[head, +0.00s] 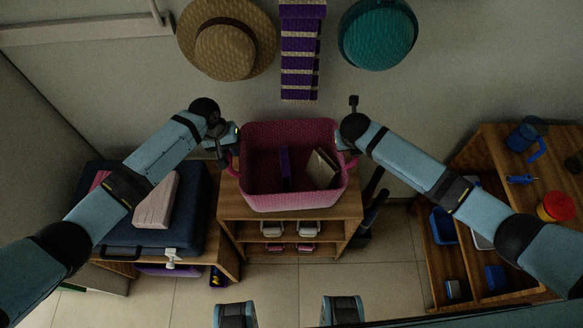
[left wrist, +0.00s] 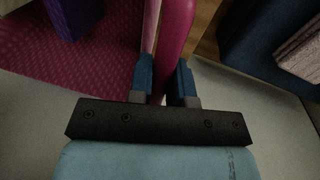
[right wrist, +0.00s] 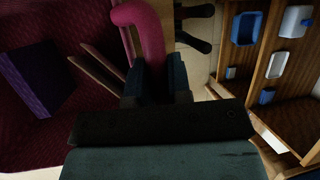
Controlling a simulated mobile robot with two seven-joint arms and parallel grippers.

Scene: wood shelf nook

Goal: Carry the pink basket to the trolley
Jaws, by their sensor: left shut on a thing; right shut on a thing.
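The pink basket (head: 297,200) is in the middle of the head view, at the wooden shelf unit's top. A purple item (head: 284,168) and a flat beige, book-like item (head: 321,169) are inside it. My left gripper (head: 229,150) is shut on the basket's left handle, which passes between its fingers in the left wrist view (left wrist: 168,80). My right gripper (head: 350,150) is shut on the right handle, also seen between the fingers in the right wrist view (right wrist: 157,85). I cannot tell whether the basket touches the shelf top. I cannot make out a trolley.
The wooden shelf unit (head: 235,207) holds small bins. A blue case (head: 188,235) with a pink-white block (head: 157,201) stands at left. Another wooden shelf (head: 487,155) with a blue mug (head: 524,139) stands at right. Hats hang on the wall. Tiled floor shows in front.

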